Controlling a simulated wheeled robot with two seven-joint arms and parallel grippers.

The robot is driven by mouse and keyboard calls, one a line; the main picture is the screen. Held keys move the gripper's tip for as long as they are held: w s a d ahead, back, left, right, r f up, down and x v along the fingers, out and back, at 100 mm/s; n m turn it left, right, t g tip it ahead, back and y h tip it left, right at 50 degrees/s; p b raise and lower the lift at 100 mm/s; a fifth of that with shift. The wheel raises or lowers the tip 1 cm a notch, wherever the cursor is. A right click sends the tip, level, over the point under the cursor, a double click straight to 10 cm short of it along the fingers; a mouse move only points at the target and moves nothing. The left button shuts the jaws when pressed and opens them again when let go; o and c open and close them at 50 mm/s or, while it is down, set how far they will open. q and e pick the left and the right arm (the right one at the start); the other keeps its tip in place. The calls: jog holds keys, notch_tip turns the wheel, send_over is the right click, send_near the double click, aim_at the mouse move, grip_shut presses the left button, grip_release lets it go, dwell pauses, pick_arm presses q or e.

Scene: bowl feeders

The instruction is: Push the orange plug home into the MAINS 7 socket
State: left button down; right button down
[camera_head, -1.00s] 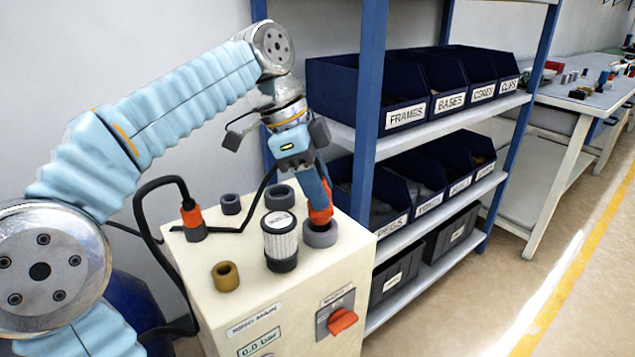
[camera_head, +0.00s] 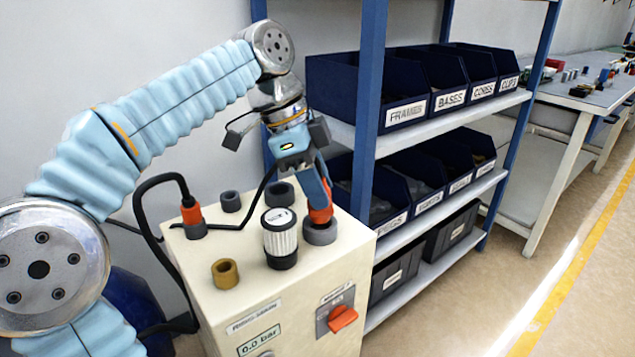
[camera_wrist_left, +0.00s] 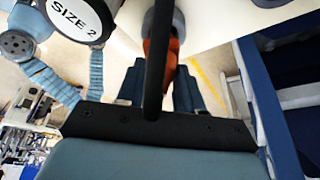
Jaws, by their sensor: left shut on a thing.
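The orange plug (camera_head: 320,215) is at the grey ring-shaped socket (camera_head: 320,235) on the top right of the cream cabinet. Its lower end meets the socket's mouth; how deep it sits is hidden. My left gripper (camera_head: 323,203) is shut on the plug from above, tilted. In the left wrist view the plug (camera_wrist_left: 172,60) shows orange between the two fingers, partly behind its black cable (camera_wrist_left: 157,60). A small label (camera_head: 337,294) above the red switch is too blurred to read surely. My right gripper is not in view.
A white ribbed filter (camera_head: 280,238) stands close left of the socket; its cap (camera_wrist_left: 77,12) reads SIZE 2. A second orange plug (camera_head: 192,214) sits in another socket. A brass ring (camera_head: 225,273) and red rotary switch (camera_head: 343,318) are nearby. A shelf (camera_head: 420,220) with bins stands right.

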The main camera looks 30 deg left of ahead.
pick_arm(q)
jog(key=shift+f+b, duration=0.85)
jog(key=shift+f, duration=0.3)
dwell(0.4)
jog(key=c, duration=0.6)
grip_release()
jog(key=shift+c, duration=0.2)
jog(key=shift+o, duration=0.5)
jog(key=shift+o, duration=0.5)
